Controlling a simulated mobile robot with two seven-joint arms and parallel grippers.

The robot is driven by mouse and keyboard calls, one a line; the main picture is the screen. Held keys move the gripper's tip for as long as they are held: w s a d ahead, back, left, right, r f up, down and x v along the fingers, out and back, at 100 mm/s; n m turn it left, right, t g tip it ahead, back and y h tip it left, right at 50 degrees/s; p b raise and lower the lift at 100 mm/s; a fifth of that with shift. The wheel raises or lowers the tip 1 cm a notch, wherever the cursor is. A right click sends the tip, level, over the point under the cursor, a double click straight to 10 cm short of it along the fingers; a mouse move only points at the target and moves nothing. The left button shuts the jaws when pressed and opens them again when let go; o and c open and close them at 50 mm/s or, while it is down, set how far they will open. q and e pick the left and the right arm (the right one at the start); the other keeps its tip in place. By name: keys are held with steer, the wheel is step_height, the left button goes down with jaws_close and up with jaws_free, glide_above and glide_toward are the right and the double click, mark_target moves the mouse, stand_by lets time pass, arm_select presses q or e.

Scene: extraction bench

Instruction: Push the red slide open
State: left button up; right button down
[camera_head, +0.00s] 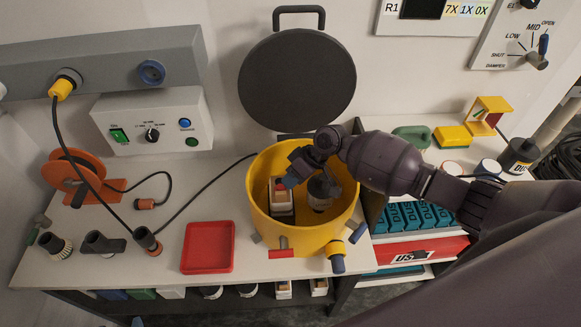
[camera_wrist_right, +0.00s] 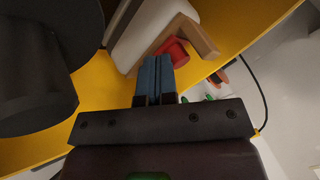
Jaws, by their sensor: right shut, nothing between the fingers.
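A yellow drum (camera_head: 262,215) stands on the bench with its dark round lid (camera_head: 298,82) raised behind it. Inside is a white block with a tan top (camera_head: 281,206), and a small red piece (camera_head: 280,184) shows at its upper end. In the right wrist view the red piece (camera_wrist_right: 176,50) sits beside a tan bracket (camera_wrist_right: 194,32). My right gripper (camera_head: 290,182) reaches into the drum from the right. Its blue fingers (camera_wrist_right: 155,72) are shut and empty, tips close beside the red piece; I cannot tell whether they touch. My left gripper is not in view.
A red tray (camera_head: 208,247) lies left of the drum. A red tab (camera_head: 280,253) and a blue-yellow fitting (camera_head: 336,257) are at the drum's front. A dark canister (camera_head: 322,192) stands inside the drum, right of the block. An orange reel (camera_head: 75,172) stands far left.

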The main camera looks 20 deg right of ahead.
steer(key=shift+s+f, duration=0.1)
steer(key=shift+s, duration=0.15)
steer(key=shift+a, duration=0.1)
steer(key=w+v, duration=0.1)
steer(key=v, duration=1)
steer(key=shift+s, duration=0.4)
